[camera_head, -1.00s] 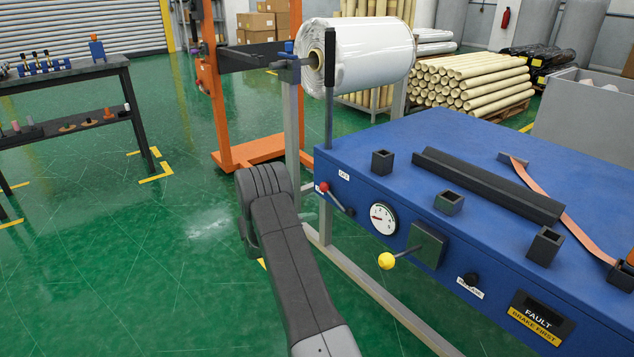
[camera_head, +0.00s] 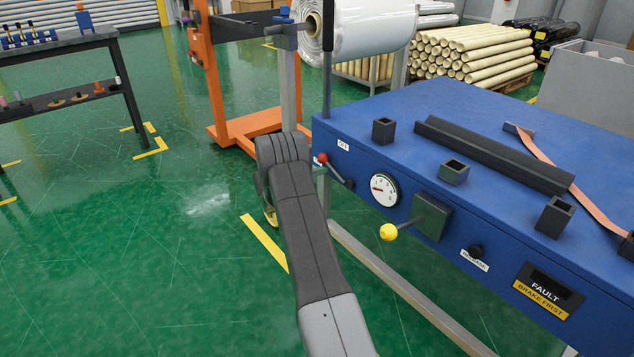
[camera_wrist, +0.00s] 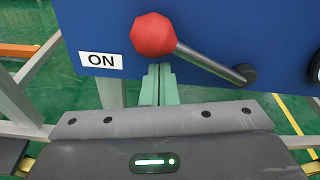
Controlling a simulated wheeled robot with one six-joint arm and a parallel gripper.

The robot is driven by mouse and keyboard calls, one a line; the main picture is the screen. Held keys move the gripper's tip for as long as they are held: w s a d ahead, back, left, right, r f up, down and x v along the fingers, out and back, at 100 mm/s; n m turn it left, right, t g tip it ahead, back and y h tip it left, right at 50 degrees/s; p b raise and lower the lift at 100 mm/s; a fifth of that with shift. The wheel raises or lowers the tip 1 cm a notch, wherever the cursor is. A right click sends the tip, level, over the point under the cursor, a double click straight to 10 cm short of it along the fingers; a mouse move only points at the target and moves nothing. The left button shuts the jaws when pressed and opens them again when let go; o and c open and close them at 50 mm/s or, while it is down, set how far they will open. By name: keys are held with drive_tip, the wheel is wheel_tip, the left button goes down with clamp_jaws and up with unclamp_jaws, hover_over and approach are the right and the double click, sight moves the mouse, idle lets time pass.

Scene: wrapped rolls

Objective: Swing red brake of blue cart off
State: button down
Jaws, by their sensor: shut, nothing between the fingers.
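The blue cart (camera_head: 420,110) stands at the right in the head view. Its red brake is a grey lever with a red ball knob (camera_head: 322,158) on the front panel, angled up-left from its pivot. In the wrist view the red knob (camera_wrist: 153,35) is at the top centre, with the lever pivot (camera_wrist: 246,74) to its right and an ON label (camera_wrist: 101,61) to its left. My gripper (camera_wrist: 160,72) is shut and empty, its pale green fingertips just below the knob in that picture. Whether they touch it is unclear. An OFF label (camera_head: 343,146) is above the lever in the head view, where my arm hides my fingers.
Right of the brake are a dial (camera_head: 384,189), a yellow-knobbed lever (camera_head: 388,232), a black knob (camera_head: 476,251) and a display (camera_head: 542,290) reading FAULT, BRAKE FIRST. An orange frame (camera_head: 250,130) and a white roll (camera_head: 365,28) are behind. Green floor left is largely clear.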

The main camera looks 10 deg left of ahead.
drive_tip(key=shift+a+r, duration=0.1)
drive_tip(key=shift+r, duration=0.35)
drive_tip(key=shift+r+m, duration=0.3)
drive_tip(key=shift+r, duration=0.05)
